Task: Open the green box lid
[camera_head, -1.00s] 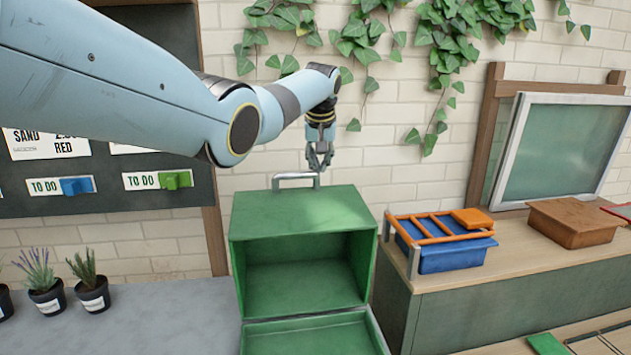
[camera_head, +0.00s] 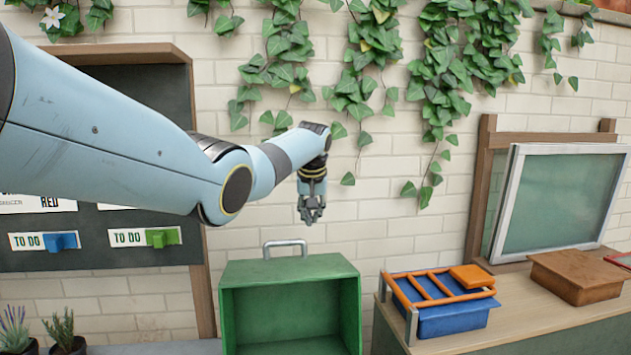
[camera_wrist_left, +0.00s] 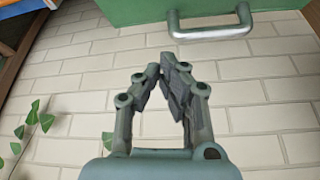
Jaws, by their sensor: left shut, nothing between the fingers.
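The green box (camera_head: 290,272) stands at the lower middle of the head view, with its dark open front facing me. A grey metal handle (camera_head: 285,246) rises from its top. The front flap is out of the frame now. My left gripper (camera_head: 311,217) is shut and empty, in the air above the box and slightly right of the handle, apart from it. In the left wrist view my left gripper (camera_wrist_left: 160,72) has its fingertips together, with the handle (camera_wrist_left: 210,27) and part of the green box (camera_wrist_left: 145,10) beyond them. My right gripper is not in view.
A blue bin (camera_head: 450,317) with an orange rack on top stands on the wooden counter at right, next to a brown box (camera_head: 577,276). A brick wall with ivy (camera_head: 450,70) lies behind. Potted plants (camera_head: 62,335) stand at lower left.

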